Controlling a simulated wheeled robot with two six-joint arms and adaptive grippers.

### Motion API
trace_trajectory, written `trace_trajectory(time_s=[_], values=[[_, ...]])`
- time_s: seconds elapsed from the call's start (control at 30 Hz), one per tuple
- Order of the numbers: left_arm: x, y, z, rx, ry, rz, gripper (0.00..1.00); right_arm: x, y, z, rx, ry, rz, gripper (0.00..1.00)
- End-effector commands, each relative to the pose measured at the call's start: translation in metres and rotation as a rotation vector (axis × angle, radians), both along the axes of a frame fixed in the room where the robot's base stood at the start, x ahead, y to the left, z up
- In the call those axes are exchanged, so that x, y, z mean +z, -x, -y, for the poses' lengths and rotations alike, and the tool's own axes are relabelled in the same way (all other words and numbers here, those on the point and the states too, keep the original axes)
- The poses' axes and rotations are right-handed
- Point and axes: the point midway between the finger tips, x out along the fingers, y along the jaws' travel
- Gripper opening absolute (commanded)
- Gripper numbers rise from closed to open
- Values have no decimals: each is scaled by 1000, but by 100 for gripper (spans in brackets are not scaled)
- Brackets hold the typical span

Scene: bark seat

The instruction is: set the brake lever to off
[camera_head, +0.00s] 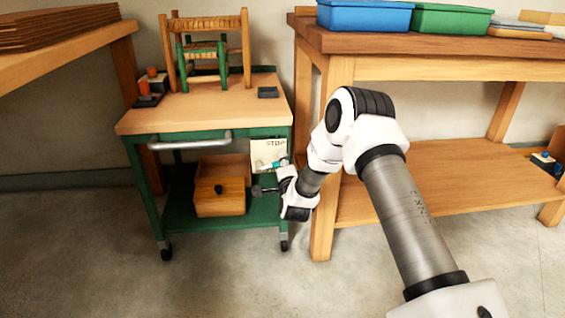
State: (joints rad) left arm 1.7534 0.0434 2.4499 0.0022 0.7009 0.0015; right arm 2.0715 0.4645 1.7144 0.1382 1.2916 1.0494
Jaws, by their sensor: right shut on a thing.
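A green-framed cart (138,180) with a wooden top stands left of centre. A pale plate marked STOP (262,149) is at its right side, low under the top. A small teal-tipped lever (264,164) shows in front of the plate, partly covered by my gripper. My right gripper (279,171) reaches in from the right and is shut on the brake lever. The exact contact is too small to make out. A dark rod with a round end (258,190) shows just below. My left gripper is not in view.
A wooden bench (430,69) with blue (365,16) and green (450,19) bins stands close on the right. The cart carries a small chair (247,45); a wooden box (222,207) sits on its lower shelf. The floor in front is clear.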

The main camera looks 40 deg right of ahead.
Motion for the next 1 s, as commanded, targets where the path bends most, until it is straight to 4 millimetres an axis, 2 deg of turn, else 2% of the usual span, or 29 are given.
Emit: trace_trajectory(time_s=[0.2, 0.73, 0.77, 0.8, 0.83, 1.0], values=[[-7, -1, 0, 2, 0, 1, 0, -8, 1, 1, 0, -67, 40, 0], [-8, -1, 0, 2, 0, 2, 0, -9, 1, 2, 0, -92, 54, 0], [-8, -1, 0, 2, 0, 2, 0, -9, 1, 2, 0, -93, 53, 27], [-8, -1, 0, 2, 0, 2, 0, -9, 1, 2, 0, -93, 53, 41], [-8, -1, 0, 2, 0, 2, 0, -9, 1, 2, 0, -93, 53, 47], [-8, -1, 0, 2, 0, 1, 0, -9, 1, 1, 0, -91, 55, 47]])
